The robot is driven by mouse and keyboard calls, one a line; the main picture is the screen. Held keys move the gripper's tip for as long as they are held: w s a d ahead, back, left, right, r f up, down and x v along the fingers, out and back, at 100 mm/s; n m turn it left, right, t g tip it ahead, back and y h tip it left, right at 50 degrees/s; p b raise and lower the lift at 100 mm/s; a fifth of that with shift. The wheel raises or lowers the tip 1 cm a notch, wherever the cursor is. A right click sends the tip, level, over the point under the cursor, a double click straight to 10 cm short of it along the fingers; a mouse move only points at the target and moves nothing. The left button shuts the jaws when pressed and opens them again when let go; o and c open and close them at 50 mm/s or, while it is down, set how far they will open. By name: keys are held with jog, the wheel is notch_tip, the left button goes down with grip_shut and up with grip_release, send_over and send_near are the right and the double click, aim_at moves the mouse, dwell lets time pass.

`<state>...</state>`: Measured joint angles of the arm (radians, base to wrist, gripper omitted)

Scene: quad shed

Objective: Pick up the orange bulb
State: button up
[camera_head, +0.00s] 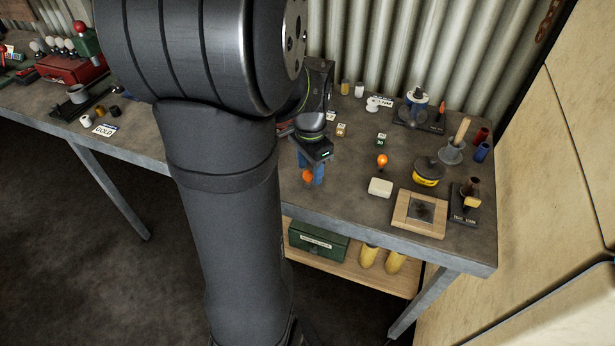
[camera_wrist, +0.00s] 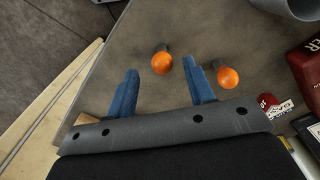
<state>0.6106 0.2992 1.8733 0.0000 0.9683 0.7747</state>
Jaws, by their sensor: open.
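Two orange bulbs show. In the head view one orange bulb (camera_head: 308,177) is by my gripper's blue fingers, near the front edge of the bench; the other orange bulb (camera_head: 382,160) stands farther right. My gripper (camera_head: 318,172) points down there, partly hidden behind my arm. In the wrist view one orange bulb (camera_wrist: 161,63) shows between the open blue fingertips of my gripper (camera_wrist: 162,68), with nothing gripped. A second orange bulb (camera_wrist: 228,78) is just right of the right finger. I cannot tell for certain which bulb matches which between views.
Small labelled blocks stand behind. In the wrist view a red box (camera_wrist: 306,75) is at the right and a grey cylinder (camera_wrist: 292,6) at the top.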

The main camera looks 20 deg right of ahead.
aim_at(308, 171)
jog(key=f, duration=0.4)
jog(key=shift+w+a, duration=0.15)
jog(key=shift+a, duration=0.05)
jog(key=c, duration=0.9)
jog(key=shift+o, duration=0.2)
jog(key=shift+r, duration=0.1)
